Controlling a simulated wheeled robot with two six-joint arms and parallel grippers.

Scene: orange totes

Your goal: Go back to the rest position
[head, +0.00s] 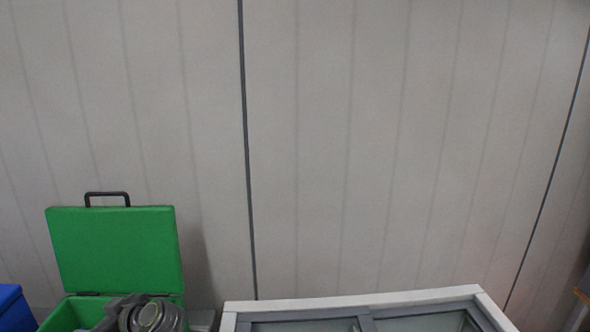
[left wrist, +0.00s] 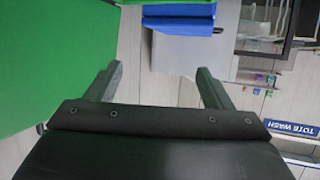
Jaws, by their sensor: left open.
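My left gripper (left wrist: 159,70) shows in the left wrist view with its two dark fingers spread wide and nothing between them. In the head view a grey part of my left arm shows at the bottom left, in front of the open green case (head: 115,248); the fingertips are hidden there. The case's lid stands upright with a black handle on top. A large green surface (left wrist: 50,60) fills the left of the wrist view, close to the left finger. My right gripper is in neither view.
A blue object (head: 14,308) sits at the far left edge. A white-framed unit with glass panels (head: 370,303) stands at the bottom centre-right. A panelled grey wall (head: 400,150) fills the background. The wrist view shows blue items (left wrist: 180,18) and a "TOTE WASH" sign (left wrist: 292,129).

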